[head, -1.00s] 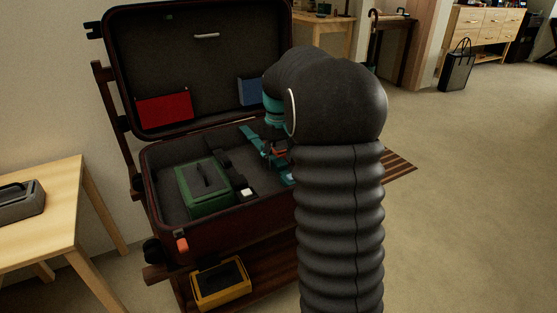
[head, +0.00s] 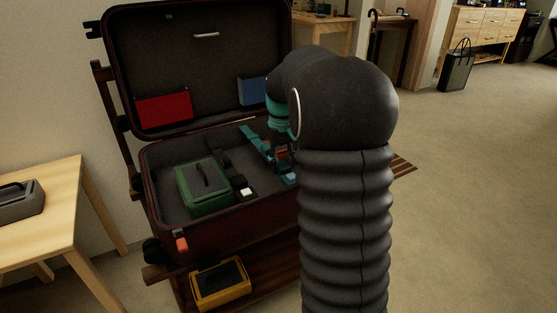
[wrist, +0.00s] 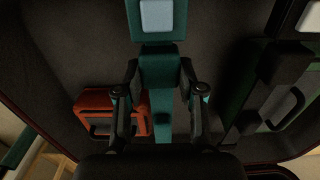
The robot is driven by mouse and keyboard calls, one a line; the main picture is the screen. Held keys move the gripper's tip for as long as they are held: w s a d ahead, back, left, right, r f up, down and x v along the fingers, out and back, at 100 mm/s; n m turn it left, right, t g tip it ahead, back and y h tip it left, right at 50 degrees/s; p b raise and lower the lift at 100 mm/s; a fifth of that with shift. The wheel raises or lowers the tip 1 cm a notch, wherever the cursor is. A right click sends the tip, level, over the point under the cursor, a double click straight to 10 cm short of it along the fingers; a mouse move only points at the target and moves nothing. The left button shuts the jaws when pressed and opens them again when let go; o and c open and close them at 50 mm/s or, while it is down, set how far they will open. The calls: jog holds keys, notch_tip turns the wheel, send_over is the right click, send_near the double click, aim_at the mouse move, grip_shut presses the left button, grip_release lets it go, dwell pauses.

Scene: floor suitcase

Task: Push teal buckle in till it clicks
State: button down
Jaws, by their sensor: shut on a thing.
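The teal strap (head: 256,140) lies in the right part of the open suitcase (head: 222,218). In the wrist view, my gripper (wrist: 159,68) is shut on the teal buckle's tongue (wrist: 160,70), one finger on each side. The teal buckle housing (wrist: 136,22), with a pale blue square button (wrist: 157,15), is straight ahead of the tongue and in line with it. They look very close or touching; I cannot tell how deep the tongue sits. The strap (wrist: 163,130) runs back between the fingers. In the head view, my arm hides part of the buckle area.
A green case (head: 203,188) sits left of the strap, beside a dark strap with a white-buttoned buckle (head: 246,191). An orange-red box (wrist: 112,115) lies left of my fingers in the wrist view. The suitcase lid stands open behind; its walls surround the work area.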

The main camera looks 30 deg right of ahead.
aim_at(283, 165)
jog(key=shift+s+f, duration=0.1)
jog(key=shift+s, duration=0.25)
jog(key=c, duration=0.7)
grip_release()
jog(key=shift+d, duration=0.1)
notch_tip(283, 165, up, 12)
jog(key=shift+r, duration=0.1)
